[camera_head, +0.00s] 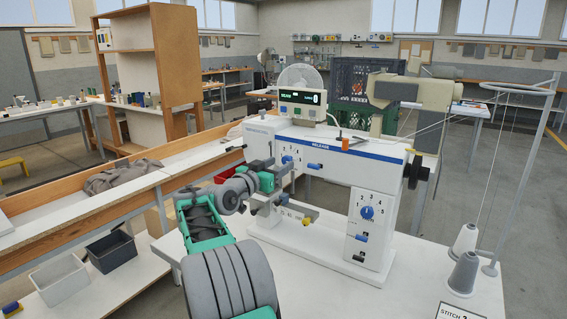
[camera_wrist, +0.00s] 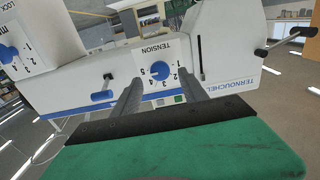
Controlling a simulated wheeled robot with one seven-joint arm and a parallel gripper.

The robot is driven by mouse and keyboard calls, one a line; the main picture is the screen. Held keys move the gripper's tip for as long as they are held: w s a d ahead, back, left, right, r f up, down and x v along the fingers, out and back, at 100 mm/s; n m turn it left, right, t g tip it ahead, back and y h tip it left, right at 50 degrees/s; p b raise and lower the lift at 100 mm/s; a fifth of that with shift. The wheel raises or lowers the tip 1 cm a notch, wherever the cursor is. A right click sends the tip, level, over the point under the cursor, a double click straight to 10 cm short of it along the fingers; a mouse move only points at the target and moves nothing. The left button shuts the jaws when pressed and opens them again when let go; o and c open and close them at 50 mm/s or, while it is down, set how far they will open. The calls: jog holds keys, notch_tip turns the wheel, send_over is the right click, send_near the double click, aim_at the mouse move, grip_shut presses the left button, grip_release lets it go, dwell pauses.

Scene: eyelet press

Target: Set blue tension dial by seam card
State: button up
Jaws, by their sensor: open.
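The blue tension dial (camera_wrist: 160,72) is on a white panel of the machine, with numbers around it and the word TENSION beside it, upside down in the wrist view. Its pointer setting is too small to read. In the head view a blue dial (camera_head: 287,159) shows on the machine's left part, close to my gripper (camera_head: 281,174). My gripper (camera_wrist: 158,84) is open and empty; its two fingers reach toward the dial panel, one on each side of the dial in the picture. The seam card (camera_head: 460,312) lies at the bottom right, cut off, with STITCH legible.
The white machine (camera_head: 340,147) has another blue dial (camera_head: 367,212) on its right pillar, numbered to 5, and blue levers. A small display (camera_head: 302,97) stands on top. Thread cones (camera_head: 463,272) stand at the right. Bare white tabletop (camera_head: 310,282) lies in front.

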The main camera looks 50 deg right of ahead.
aim_at(285, 160)
jog(key=d, duration=0.3)
jog(key=shift+w+d, duration=0.2)
jog(key=shift+d, duration=0.05)
jog(key=shift+c, duration=0.2)
grip_shut()
